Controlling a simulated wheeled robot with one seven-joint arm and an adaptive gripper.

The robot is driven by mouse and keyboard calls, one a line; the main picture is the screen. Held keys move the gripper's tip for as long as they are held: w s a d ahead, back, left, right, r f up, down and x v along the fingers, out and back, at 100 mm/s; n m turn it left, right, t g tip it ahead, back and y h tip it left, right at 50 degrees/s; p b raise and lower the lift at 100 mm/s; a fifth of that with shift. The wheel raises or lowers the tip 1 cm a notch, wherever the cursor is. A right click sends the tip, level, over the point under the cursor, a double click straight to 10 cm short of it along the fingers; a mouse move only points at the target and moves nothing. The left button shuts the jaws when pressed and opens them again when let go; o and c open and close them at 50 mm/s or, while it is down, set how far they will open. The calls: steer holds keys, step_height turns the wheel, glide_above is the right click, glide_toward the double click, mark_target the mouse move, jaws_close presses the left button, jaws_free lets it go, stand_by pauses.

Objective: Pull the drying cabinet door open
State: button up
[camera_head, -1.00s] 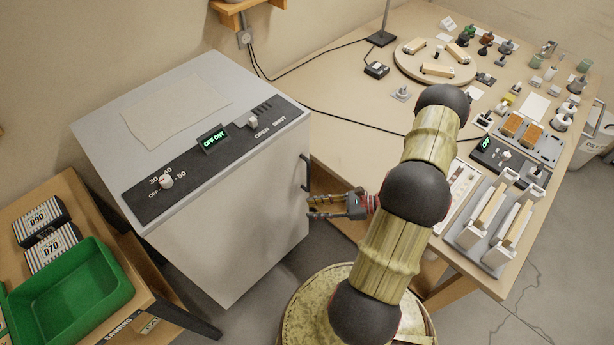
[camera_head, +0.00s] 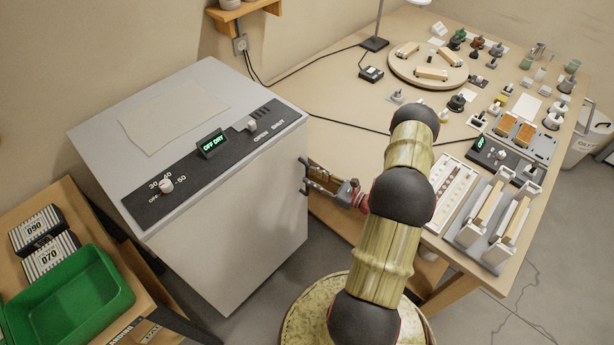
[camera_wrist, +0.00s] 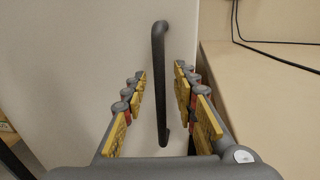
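The drying cabinet (camera_head: 190,150) is a pale grey box with a dark control panel on its sloped top. Its door (camera_head: 245,220) is the front face and looks closed. The dark bar handle (camera_head: 304,174) is upright near the door's right edge; it also shows in the wrist view (camera_wrist: 159,75). My gripper (camera_head: 312,178) is at the handle. In the wrist view my gripper (camera_wrist: 160,82) is open, with one yellow-padded finger on each side of the handle and visible gaps to both. Part of the handle is hidden by the fingers in the head view.
The workbench (camera_head: 345,115) with trays and several small parts stands right of the cabinet, its edge close to my gripper. A side table (camera_head: 30,205) with a green bin (camera_head: 65,300) is at the left. The panel display (camera_head: 212,142) reads "OFF DRY". Floor is free before the door.

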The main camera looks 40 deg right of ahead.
steer(key=shift+x, duration=1.4)
steer(key=shift+c, duration=0.9)
jaws_close()
